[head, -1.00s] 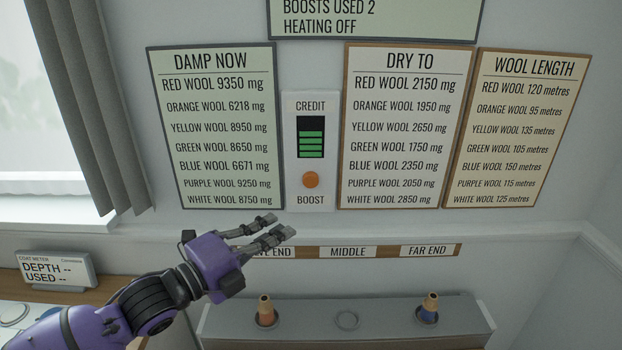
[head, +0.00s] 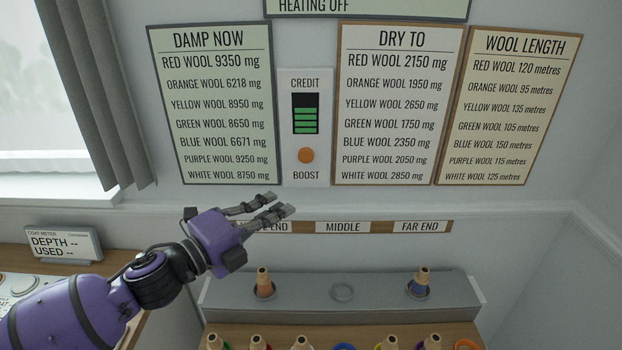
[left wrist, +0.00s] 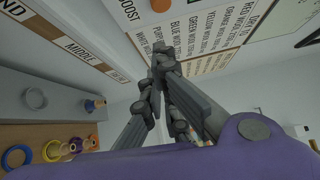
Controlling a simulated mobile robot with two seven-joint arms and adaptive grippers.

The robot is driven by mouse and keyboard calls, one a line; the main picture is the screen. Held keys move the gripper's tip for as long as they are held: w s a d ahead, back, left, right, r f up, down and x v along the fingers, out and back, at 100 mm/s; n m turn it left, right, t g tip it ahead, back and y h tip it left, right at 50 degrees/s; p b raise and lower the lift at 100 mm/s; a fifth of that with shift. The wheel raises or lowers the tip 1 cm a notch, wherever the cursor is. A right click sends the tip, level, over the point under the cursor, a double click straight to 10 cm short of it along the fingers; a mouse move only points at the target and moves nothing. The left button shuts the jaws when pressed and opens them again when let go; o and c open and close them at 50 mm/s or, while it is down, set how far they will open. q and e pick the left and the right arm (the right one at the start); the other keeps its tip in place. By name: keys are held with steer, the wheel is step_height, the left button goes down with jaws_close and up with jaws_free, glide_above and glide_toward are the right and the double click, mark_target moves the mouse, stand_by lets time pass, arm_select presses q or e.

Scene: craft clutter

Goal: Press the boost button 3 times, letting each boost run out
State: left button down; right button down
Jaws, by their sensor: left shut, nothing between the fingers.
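The orange boost button (head: 306,155) sits on a white wall panel (head: 318,176), above the word BOOST and below the CREDIT gauge (head: 305,114), which shows green bars under a dark top part. The button also shows at the top of the left wrist view (left wrist: 161,5). My purple left gripper (head: 286,203) is below the button and apart from it, its fingers pointing right. In the left wrist view its fingertips (left wrist: 162,50) are close together with nothing between them. A sign at the top edge (head: 360,6) reads HEATING OFF; its upper part is cut off. My right gripper is not seen.
Wall charts (head: 220,40) flank the panel. Below is a grey ledge (head: 380,295) with two cones and an empty ring, under labels ending in FAR END. Several spools stand on a wooden surface (head: 320,328) in front. A coat meter (head: 62,243) stands at the left.

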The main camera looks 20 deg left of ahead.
mark_target(306, 156)
arm_select(q)
steer(key=shift+w, duration=0.1)
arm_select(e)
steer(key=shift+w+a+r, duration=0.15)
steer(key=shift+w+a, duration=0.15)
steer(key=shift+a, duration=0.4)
arm_select(q)
steer(key=w+a+p+x, duration=0.1)
steer(key=a+x, duration=0.1)
steer(key=x, duration=1)
steer(key=shift+w, duration=0.5)
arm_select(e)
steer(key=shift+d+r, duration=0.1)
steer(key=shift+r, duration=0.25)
arm_select(q)
steer(key=shift+a, duration=0.1)
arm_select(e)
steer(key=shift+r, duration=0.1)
